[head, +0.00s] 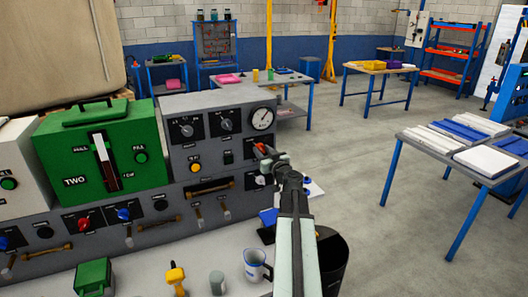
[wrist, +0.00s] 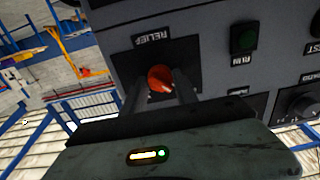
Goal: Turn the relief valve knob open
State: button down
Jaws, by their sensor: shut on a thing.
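The relief valve knob (wrist: 158,76) is red-orange and sits on a dark plate under the label RELIEF (wrist: 151,38) in the wrist view. A small pale mark shows on its lower edge. My gripper (wrist: 161,82) has one finger on each side of the knob and is shut on it. In the head view my gripper (head: 267,158) reaches the right end of the grey panel (head: 222,146). A bit of red (head: 260,147) shows beside it, and the gripper hides most of that spot.
A gauge (head: 262,118) is above the gripper. A green box (head: 102,155) marked TWO stands to the left. A jug (head: 256,265) stands on the bench below.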

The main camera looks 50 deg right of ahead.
jog(key=shift+m, duration=0.4)
jog(key=m, duration=0.2)
jog(key=shift+m, duration=0.3)
jog(key=m, duration=1)
jog(key=shift+m, duration=2.3)
jog(key=shift+s, duration=0.1)
jog(key=c, duration=0.9)
grip_release()
jog(key=shift+c, duration=0.2)
